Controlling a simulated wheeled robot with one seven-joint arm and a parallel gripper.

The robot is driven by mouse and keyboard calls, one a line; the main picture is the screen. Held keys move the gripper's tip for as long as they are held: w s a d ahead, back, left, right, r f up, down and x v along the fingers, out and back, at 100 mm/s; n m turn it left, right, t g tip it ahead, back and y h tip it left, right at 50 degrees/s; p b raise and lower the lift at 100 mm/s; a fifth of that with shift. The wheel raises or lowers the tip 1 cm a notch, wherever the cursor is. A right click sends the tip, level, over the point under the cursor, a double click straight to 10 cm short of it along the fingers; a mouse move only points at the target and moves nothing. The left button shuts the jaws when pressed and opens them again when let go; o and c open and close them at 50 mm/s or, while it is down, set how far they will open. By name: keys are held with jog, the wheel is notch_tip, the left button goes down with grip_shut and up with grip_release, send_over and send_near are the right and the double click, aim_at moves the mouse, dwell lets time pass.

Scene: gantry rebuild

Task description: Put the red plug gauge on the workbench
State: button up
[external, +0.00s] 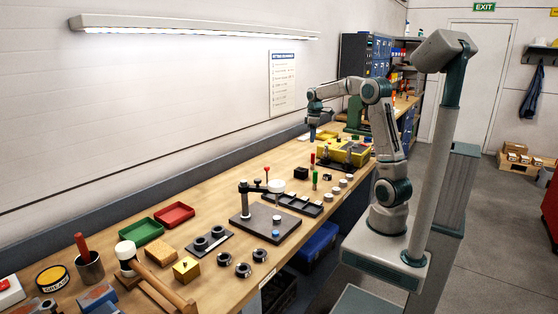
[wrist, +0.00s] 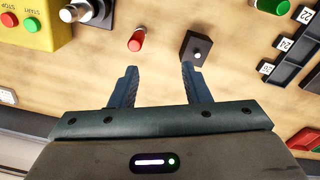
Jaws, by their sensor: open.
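The red plug gauge (wrist: 136,40) is on the wooden workbench (wrist: 90,55). In the external view the red gauge (external: 312,158) looks small and upright on the bench, left of the yellow box. My gripper (wrist: 159,68) is open and empty. Its two fingers are spread, and in the wrist view the gauge shows just beyond the left fingertip, apart from it. In the external view my gripper (external: 312,132) hangs above the bench near the gauge; its fingers are too small to make out there.
A black block with a knob (wrist: 196,48) is close beyond the right fingertip. A yellow button box (wrist: 38,22) and a dark-based silver part (wrist: 80,12) are left of the gauge. A green cylinder (wrist: 270,5) and a numbered black tray (wrist: 285,45) are right.

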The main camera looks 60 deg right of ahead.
jog(key=s+a+f+m+t, duration=0.1)
jog(key=s+a+f+m, duration=0.1)
jog(key=s+a, duration=0.7)
jog(key=s+a+f+m+t, duration=0.1)
jog(key=s+a+f+m, duration=0.1)
jog(key=s+a, duration=0.8)
jog(key=s, duration=0.4)
jog(key=shift+a+t, duration=0.3)
